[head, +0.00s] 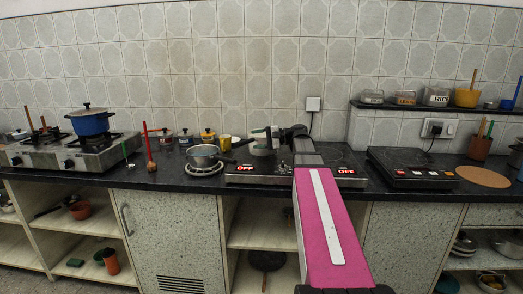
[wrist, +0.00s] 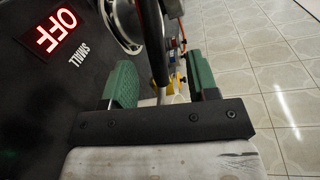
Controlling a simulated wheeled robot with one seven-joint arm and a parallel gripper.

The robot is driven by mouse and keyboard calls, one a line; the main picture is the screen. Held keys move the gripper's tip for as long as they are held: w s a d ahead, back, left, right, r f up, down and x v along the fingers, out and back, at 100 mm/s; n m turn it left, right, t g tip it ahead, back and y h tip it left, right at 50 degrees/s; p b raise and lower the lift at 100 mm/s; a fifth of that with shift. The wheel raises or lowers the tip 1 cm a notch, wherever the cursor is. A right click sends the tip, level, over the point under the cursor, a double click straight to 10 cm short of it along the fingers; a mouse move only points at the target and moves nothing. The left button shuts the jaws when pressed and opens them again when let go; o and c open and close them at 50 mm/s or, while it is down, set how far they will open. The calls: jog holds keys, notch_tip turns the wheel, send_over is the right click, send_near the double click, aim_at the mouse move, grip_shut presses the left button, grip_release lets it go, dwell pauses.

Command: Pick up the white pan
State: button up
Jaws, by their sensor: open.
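A black handle (wrist: 155,45) runs down from the top between my fingers. My gripper (wrist: 158,82) is open, with one green finger on each side of the handle and gaps between. Contact with the handle cannot be told.
A silver pot (head: 203,155) with a dark handle stands close on the left. A yellow mug (head: 225,143) and several jars stand behind, near the tiled wall. A blue pot (head: 90,122) sits on the left stove. Another cooktop (head: 412,168) is at right.

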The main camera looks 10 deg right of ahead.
jog(key=x, duration=0.5)
jog(key=shift+f, duration=0.15)
grip_shut()
